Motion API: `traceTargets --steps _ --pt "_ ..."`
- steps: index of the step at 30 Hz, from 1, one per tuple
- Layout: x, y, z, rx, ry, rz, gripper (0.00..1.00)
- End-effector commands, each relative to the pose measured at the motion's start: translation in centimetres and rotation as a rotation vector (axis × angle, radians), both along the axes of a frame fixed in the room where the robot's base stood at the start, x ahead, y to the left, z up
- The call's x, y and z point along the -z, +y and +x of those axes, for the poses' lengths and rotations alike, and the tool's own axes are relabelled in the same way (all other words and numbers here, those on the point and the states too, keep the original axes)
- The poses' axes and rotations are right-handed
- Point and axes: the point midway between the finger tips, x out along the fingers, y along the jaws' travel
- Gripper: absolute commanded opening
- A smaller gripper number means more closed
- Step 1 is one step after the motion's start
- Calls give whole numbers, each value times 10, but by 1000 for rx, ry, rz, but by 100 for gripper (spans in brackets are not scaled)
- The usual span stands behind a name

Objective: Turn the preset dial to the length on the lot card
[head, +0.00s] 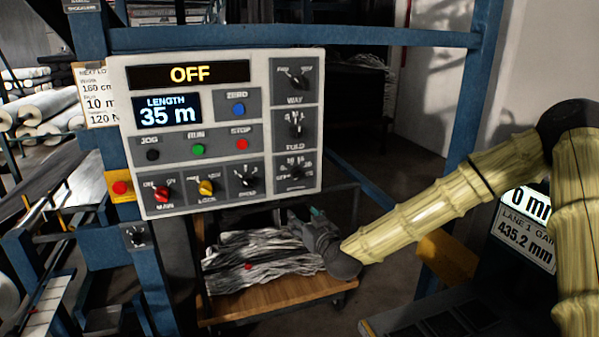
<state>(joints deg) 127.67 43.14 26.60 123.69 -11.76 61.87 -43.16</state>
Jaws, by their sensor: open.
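The control panel (225,130) has a small screen (167,111) reading LENGTH 35 m. Black pointer dials run down its right side: the top (295,79) is marked WAY, the middle (296,124) seems marked FOLD, and the bottom dial (295,171) has a label too blurred to read. I cannot tell for sure which is the preset dial. The lot card (97,95) hangs behind the panel's left edge, partly covered; it shows 160 cm, 10 m and 120 N. My gripper (303,217) is open, below the panel's lower right corner, apart from the dials.
The panel's top display (190,75) reads OFF. Jog, run, stop and zero buttons sit mid-panel; main and lock switches are below. A red button on a yellow box (120,188) is at left. Blue frame posts (470,110) flank it. A wooden cart (270,308) holds grey scraps.

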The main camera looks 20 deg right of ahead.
Motion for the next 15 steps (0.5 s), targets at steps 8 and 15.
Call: traceTargets --steps 8,15 --pt "-70 -28 19 55 -121 -16 55" --pt "-71 -27 40 55 -122 -17 55"
